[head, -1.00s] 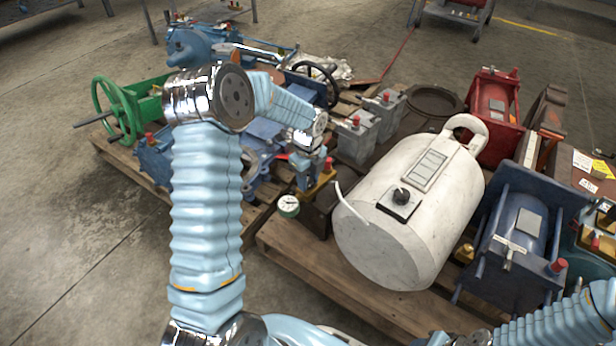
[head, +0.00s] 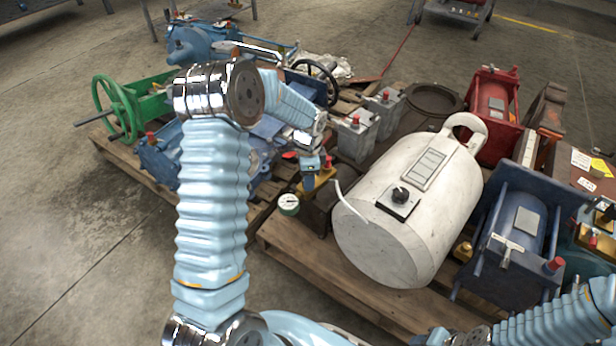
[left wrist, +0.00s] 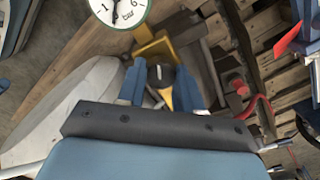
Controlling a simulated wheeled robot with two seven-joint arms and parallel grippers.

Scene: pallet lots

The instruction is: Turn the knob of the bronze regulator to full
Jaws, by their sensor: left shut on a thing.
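In the left wrist view, the regulator's yellow-bronze body (left wrist: 155,46) lies behind the blue fingers, with the gauge (left wrist: 120,10) at the top. The dark knob (left wrist: 160,76), with a pale pointer line, is between the fingers of my left gripper (left wrist: 160,88), which is shut on it. The knob's scale cannot be read. My right gripper is not visible.
A white tank (head: 405,215) with a black dial stands close to the right of the gripper. Grey boxes with red caps (head: 357,137) stand behind it. A green handwheel (head: 112,108) and blue machines are on the left. Floor at the left is clear.

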